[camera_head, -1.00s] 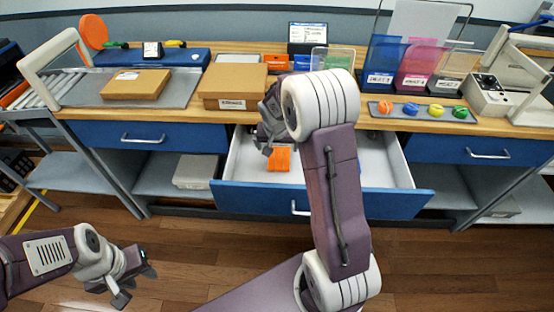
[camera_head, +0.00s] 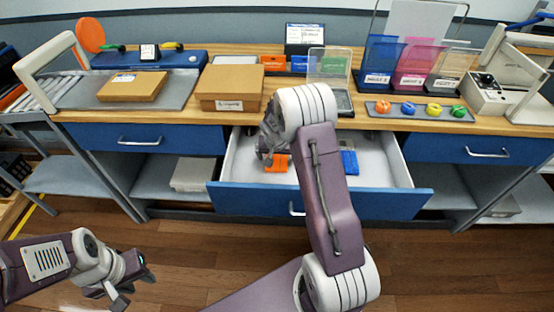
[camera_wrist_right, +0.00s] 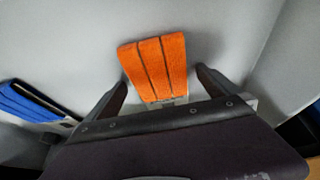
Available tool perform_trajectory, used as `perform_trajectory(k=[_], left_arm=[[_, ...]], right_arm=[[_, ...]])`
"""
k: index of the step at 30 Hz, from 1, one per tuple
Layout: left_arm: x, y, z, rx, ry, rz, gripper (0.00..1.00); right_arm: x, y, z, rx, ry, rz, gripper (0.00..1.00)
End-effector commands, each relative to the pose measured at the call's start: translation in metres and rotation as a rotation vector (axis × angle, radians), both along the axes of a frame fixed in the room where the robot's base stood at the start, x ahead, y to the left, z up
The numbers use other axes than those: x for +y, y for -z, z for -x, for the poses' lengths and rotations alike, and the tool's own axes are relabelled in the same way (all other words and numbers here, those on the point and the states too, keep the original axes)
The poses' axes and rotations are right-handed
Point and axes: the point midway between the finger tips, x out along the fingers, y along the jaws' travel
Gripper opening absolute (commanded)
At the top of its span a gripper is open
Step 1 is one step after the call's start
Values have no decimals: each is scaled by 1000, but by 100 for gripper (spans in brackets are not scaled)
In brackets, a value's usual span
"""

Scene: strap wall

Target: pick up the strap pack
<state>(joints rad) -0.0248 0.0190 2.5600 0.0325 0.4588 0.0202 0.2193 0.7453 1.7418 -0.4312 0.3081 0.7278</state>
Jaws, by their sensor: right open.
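The orange strap pack (camera_head: 277,163) lies in the open drawer, partly hidden by my right gripper in the head view. In the right wrist view the orange strap pack (camera_wrist_right: 157,66) shows three folded bands and sits between the two finger lines, slightly beyond the fingertips. My right gripper (camera_head: 266,156) is open above the drawer; its fingers (camera_wrist_right: 160,84) stand apart on either side of the pack. A blue strap pack (camera_head: 349,160) lies to the right in the drawer, and at the left edge of the right wrist view (camera_wrist_right: 34,103). My left gripper (camera_head: 132,278) hangs low over the floor, away from the drawer.
The open blue drawer (camera_head: 390,203) has a white inside with free room around the packs. Above it, the wooden counter holds a cardboard box (camera_head: 230,86), a clear stand (camera_head: 329,68) and colored rolls on a tray (camera_head: 417,110).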

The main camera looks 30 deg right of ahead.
Motion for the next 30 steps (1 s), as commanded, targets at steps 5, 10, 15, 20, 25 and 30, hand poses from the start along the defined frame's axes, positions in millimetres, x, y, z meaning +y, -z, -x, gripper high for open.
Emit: perform_trajectory(k=[5,10,15,20,25,30], left_arm=[[0,2,0,0,0,0,36],[0,5,0,0,0,0,36],[0,6,0,0,0,0,36],[0,6,0,0,0,0,36],[0,6,0,0,0,0,36],[0,2,0,0,0,0,36]], right_arm=[[0,1,0,0,0,0,100],[0,3,0,0,0,0,100],[0,4,0,0,-1,0,94],[0,4,0,1,0,-1,50],[0,4,0,1,-1,0,36],[0,0,0,1,-1,0,36]])
